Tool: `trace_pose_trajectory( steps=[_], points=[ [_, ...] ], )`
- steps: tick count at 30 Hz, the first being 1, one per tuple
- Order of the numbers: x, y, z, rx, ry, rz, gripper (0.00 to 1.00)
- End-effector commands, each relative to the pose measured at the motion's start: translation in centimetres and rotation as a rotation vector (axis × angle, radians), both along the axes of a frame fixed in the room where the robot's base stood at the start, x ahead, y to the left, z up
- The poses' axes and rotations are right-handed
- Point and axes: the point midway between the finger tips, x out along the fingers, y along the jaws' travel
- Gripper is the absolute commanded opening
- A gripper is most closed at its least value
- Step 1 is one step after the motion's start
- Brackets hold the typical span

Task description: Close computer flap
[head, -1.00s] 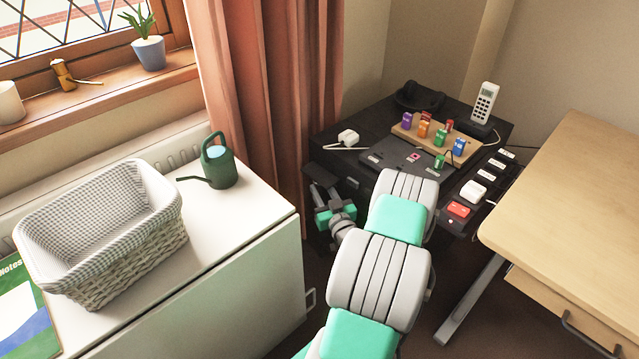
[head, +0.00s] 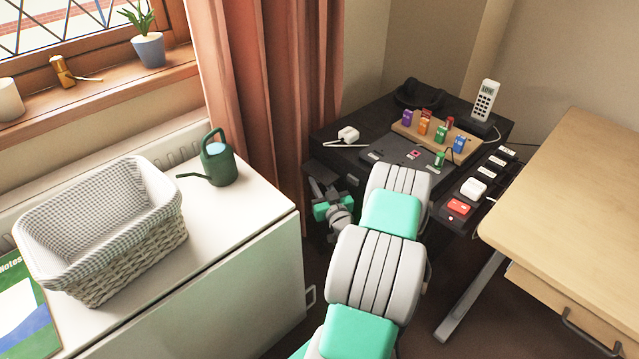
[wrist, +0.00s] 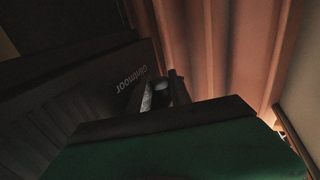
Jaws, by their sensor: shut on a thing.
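The computer is the large black case (head: 345,168) in the corner by the curtain. My gripper (head: 320,190) is low at the case's left front side, partly hidden by shadow. In the wrist view its fingers (wrist: 165,92) are close together beside the dark panel. They appear shut on a dark edge, most likely the computer flap (head: 314,168). The flap's outline and angle are hard to make out in the dark.
A pink curtain (head: 260,100) hangs right behind my gripper. A white cabinet (head: 240,280) with a basket (head: 110,245) and green watering can (head: 217,165) stands left. A wooden desk (head: 570,190) stands right. Plugs and a phone (head: 486,102) are on the case.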

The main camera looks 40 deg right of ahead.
Motion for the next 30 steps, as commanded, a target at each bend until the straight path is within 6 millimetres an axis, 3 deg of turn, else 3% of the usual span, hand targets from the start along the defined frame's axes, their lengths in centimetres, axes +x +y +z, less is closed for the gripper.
trace_pose_trajectory(
  steps=[14,30],
  points=[
    [-0.1,0.2,0.9,0.095,0.003,-0.002,0.00],
    [-0.1,0.8,3.4,0.556,0.016,-0.002,0.00]
  ],
)
